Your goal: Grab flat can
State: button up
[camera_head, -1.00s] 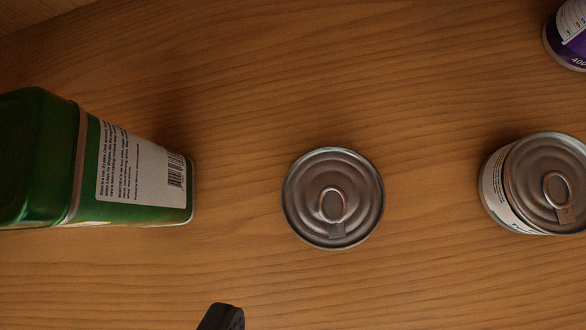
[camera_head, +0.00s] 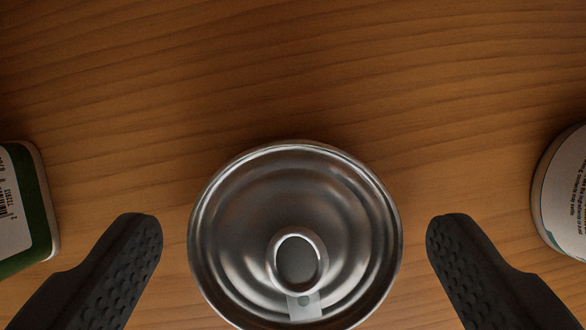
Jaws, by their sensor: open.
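The flat can (camera_head: 235,205) stands upright on the wooden surface, seen from above, with its round silver lid and pull ring. It fills the lower middle of the view. My gripper (camera_head: 294,228) is open, with one black finger on the left of the can and the other on the right. A gap shows between each fingertip and the can's rim, so neither appears to touch it. The can's side is hidden under its lid, and its lower edge is near the bottom of the frame.
A green box-shaped tin with a white label (camera_head: 22,205) is at the left edge, beyond the left finger. Another can with a pale label (camera_head: 566,195) is at the right edge. The wooden surface (camera_head: 290,70) above the can is clear.

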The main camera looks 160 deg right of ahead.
jog(key=shift+w+f, duration=0.15)
jog(key=shift+f, duration=0.25)
jog(key=c, duration=1.1)
